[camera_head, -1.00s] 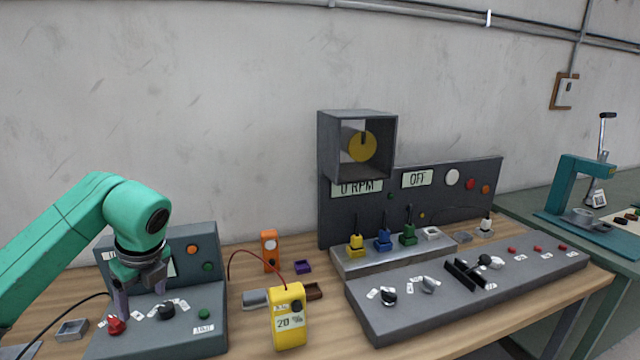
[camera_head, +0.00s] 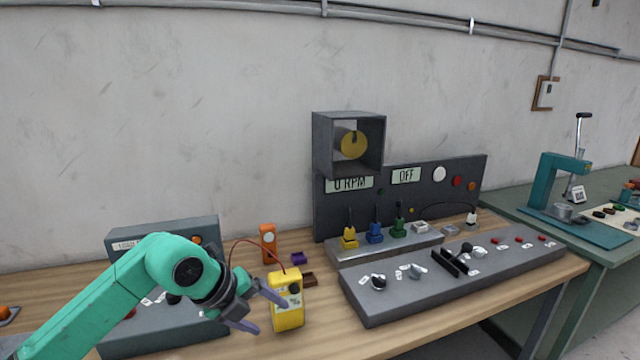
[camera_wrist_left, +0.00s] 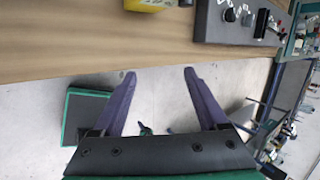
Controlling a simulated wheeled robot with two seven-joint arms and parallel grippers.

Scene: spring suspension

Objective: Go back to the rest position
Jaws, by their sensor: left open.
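My left gripper (camera_head: 262,308) is open and empty, in front of the left control box (camera_head: 165,235) and close to the yellow meter (camera_head: 288,310) in the head view. In the left wrist view its two purple fingers (camera_wrist_left: 158,88) are spread apart with nothing between them. They point toward the table's front edge, with floor visible below. My left forearm hides much of the left control box. My right gripper is not in view.
The wooden table (camera_head: 330,335) carries a long grey control panel (camera_head: 450,275), an orange device (camera_head: 268,243) and a row of coloured plugs (camera_head: 376,235). A green table (camera_head: 510,215) with a teal press (camera_head: 565,180) stands at the right.

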